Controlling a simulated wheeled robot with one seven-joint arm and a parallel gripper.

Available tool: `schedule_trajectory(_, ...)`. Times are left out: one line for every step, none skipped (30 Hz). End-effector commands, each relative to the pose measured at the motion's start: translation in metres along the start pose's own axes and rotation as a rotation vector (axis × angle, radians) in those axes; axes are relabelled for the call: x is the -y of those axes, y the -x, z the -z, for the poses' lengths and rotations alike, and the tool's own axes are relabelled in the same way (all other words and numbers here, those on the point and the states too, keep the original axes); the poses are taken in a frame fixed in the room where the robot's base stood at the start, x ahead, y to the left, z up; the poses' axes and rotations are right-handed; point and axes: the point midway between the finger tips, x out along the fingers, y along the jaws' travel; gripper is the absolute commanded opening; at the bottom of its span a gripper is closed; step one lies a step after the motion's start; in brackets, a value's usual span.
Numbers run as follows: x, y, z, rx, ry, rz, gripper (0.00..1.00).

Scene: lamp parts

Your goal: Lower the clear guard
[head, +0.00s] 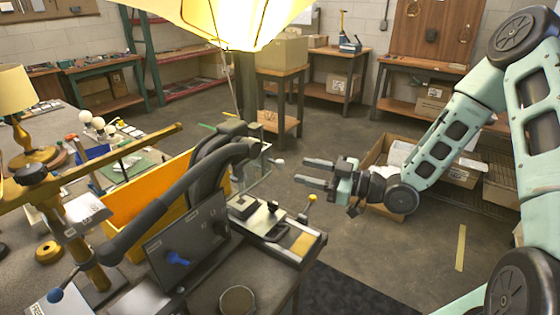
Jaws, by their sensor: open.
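A bench machine with a dark curved body (218,158) stands at the near edge of the workbench. What looks like the clear guard (254,174), a see-through panel with a thin pale frame, stands raised on the machine's right side. A small pale knob (280,161) sticks out to the right of it. My gripper (312,173) is open and empty, its two fingers pointing left toward the guard. It appears to the right of the knob, apart from it; the exact depth between them is hard to judge.
A yellow-handled lever (312,199) rises from the machine's base below my gripper. A yellow bin (148,198) and a long brass-coloured arm (100,158) fill the left. A lit yellow shade (215,18) hangs above. Cardboard boxes (402,197) sit behind my gripper; open floor lies right of the bench.

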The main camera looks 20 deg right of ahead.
Motion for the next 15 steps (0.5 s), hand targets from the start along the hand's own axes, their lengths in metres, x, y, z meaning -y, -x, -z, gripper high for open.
schedule_trajectory(0.001,-0.012,0.003,-0.002,-0.001,0.004,0.43)
schedule_trajectory(0.001,-0.018,0.003,-0.002,-0.001,0.004,0.43)
schedule_trajectory(0.001,-0.026,0.003,-0.002,-0.002,0.003,0.43)
schedule_trajectory(0.001,-0.032,0.002,-0.002,-0.002,0.003,0.43)
schedule_trajectory(0.000,-0.037,0.002,-0.002,-0.001,0.003,0.43)
schedule_trajectory(0.000,-0.045,0.002,-0.001,0.000,0.003,0.43)
schedule_trajectory(0.001,-0.050,0.002,-0.001,-0.001,0.003,0.43)
schedule_trajectory(0.001,-0.054,0.002,-0.001,-0.001,0.003,0.43)
schedule_trajectory(0.000,-0.060,0.002,-0.001,-0.001,0.001,0.43)
schedule_trajectory(0.000,-0.063,0.002,-0.001,-0.001,0.001,0.43)
schedule_trajectory(0.000,-0.067,0.001,0.000,0.000,0.001,0.43)
schedule_trajectory(0.000,-0.070,0.001,0.000,-0.001,0.002,0.43)
schedule_trajectory(0.000,-0.073,0.001,0.000,-0.001,0.001,0.43)
schedule_trajectory(0.000,-0.075,0.001,0.001,-0.001,0.001,0.43)
schedule_trajectory(0.000,-0.077,0.000,0.001,-0.001,0.001,0.43)
